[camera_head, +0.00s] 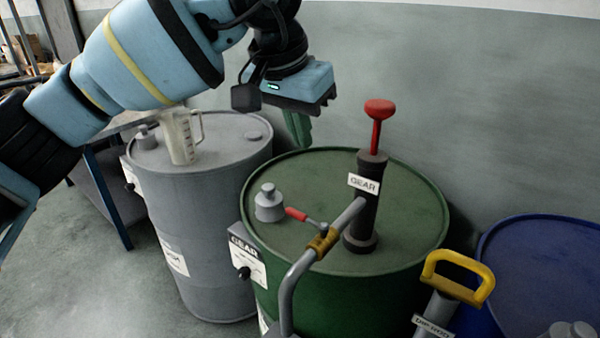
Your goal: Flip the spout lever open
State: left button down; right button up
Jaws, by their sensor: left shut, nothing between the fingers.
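The spout lever (296,214) has a red grip and a thin metal arm that runs to a brass-coloured valve (322,241) on the grey spout (299,273). The spout comes from a dark pump (361,223) labelled GEAR, with a red plunger handle (379,110) on top. The pump stands on a green drum (410,190). My left gripper (302,146) is shut and empty, its green fingers pointing down above the drum's back-left rim, apart from the lever. My right gripper is not in view.
A grey drum (200,215) with a clear measuring jug (182,137) on top stands to the left. A silver cap (269,203) sits close to the lever. A blue drum (550,260) and a yellow pump handle (458,272) are at the right. The wall is behind.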

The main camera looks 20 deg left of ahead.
pick_arm(q)
send_over(304, 218)
jog(key=w, duration=0.5)
notch_tip(304, 218, down, 10)
jog(key=r, duration=0.1)
jog(key=shift+s+a+f+p, duration=0.2)
jog(key=shift+s+a+f, duration=0.15)
jog(key=shift+s+f, duration=0.35)
jog(key=shift+s+a+f+p, duration=0.25)
jog(key=shift+s+f, duration=0.2)
jog(key=shift+s, duration=0.35)
